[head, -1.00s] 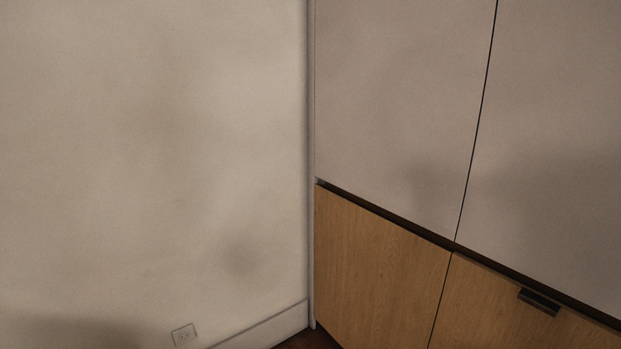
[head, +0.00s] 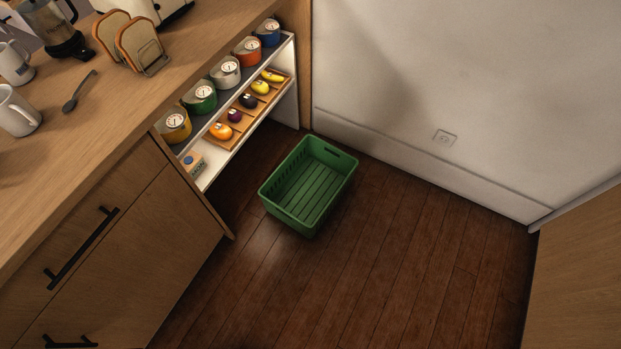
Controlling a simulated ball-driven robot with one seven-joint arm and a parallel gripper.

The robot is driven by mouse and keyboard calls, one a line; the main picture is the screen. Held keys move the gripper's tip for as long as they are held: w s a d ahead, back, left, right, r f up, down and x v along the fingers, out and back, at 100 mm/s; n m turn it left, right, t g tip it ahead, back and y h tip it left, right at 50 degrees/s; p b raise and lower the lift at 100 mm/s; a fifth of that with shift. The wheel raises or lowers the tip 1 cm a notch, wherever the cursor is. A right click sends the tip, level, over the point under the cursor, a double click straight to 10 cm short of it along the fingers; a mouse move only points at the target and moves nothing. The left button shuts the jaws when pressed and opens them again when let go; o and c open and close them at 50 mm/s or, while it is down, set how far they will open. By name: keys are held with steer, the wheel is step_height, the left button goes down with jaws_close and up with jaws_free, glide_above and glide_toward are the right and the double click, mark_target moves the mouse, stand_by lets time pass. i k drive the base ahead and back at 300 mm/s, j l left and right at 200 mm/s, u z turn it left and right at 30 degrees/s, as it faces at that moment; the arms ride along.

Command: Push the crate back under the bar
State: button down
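A green slatted crate (head: 284,213) stands on the dark wood floor in the head view, empty and upright. It sits out from the end of the wooden counter, or bar (head: 110,117), close to the white wall. A shadowed gap of floor lies between the crate and the space below the shelf under the bar. My gripper is not in view.
Drawers with black handles (head: 82,248) face the floor. Free floor (head: 340,290) lies in front of the crate. A wooden cabinet (head: 580,280) stands at right.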

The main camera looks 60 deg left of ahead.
mark_target(303, 191)
steer(key=u, duration=1.95)
steer(key=i+l+u, duration=0.15)
steer(key=l+u, duration=0.2)
steer(key=l, duration=0.15)
steer(key=l+u, duration=0.4)
steer(key=l, duration=0.85)
steer(key=i+l+u, duration=0.15)
steer(key=l, duration=0.75)
